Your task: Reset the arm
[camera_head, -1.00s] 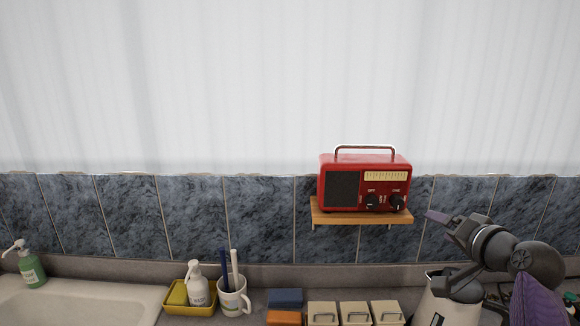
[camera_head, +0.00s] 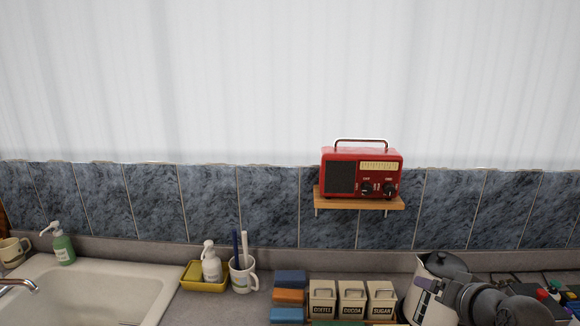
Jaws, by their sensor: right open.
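My right gripper (camera_head: 424,287) is at the lower right, in front of the white kettle (camera_head: 411,300) with a dark lid. Its fingers are open, and I see nothing held between them. Whether the fingers touch the kettle I cannot tell. My right arm runs from the gripper to the lower right edge. My left gripper is not in view. A red radio (camera_head: 361,172) stands upright on a small wooden shelf (camera_head: 358,202) on the tiled wall, apart from my gripper.
On the counter stand canisters (camera_head: 352,303) for coffee, cocoa and sugar, stacked sponges (camera_head: 289,297), a mug (camera_head: 243,275) with two sticks, and a yellow tray (camera_head: 193,284) with a white pump bottle (camera_head: 211,265). A sink (camera_head: 95,285) and green soap bottle (camera_head: 62,246) are at left.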

